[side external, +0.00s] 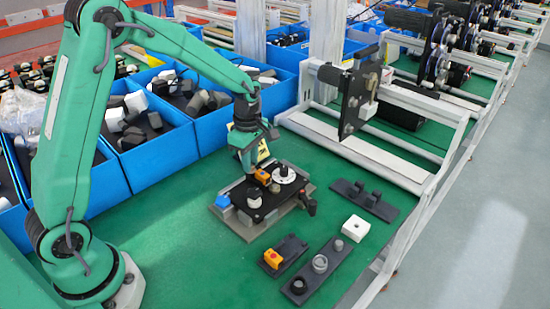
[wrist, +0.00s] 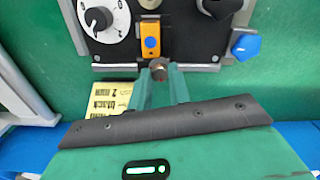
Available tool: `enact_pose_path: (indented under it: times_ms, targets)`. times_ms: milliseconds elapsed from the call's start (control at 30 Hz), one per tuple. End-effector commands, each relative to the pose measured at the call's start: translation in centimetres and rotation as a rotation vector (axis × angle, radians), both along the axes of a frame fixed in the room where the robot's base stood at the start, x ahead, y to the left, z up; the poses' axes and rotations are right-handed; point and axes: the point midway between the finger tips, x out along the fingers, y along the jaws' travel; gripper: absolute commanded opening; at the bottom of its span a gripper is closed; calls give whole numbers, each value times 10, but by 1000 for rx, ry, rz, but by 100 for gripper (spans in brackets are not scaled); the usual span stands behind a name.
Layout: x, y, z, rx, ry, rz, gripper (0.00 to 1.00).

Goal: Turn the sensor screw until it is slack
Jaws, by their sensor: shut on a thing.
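The orange sensor block (wrist: 151,34) with a blue face is mounted on a black plate (wrist: 198,45) in the wrist view. Below it is a small brown screw (wrist: 160,65), which I take to be the sensor screw. My gripper (wrist: 161,73) is shut on this screw, with one green finger on each side. The screw's lower part is hidden between the fingertips. In the side view my gripper (side external: 250,178) is down at the plate, beside the orange sensor (side external: 263,176); the screw cannot be made out there.
A yellow label (wrist: 108,98) lies near the fingers. Loose parts, including a white block (side external: 356,228), lie at right. Blue bins (side external: 157,160) stand behind.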

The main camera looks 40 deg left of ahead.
Motion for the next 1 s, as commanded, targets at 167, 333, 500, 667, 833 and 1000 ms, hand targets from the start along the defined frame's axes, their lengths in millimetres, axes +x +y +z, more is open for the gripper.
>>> enact_pose_path:
  times_ms: [167,333,500,667,833,1000]
  targets:
    - [1,0,0,0,-3,-2,29]
    - [1,0,0,0,-2,-3,35]
    - [0,0,0,0,-1,-7,35]
    - [0,0,0,0,-1,-58,35]
    - [0,0,0,0,0,-179,35]
    - [0,0,0,0,0,-308,35]
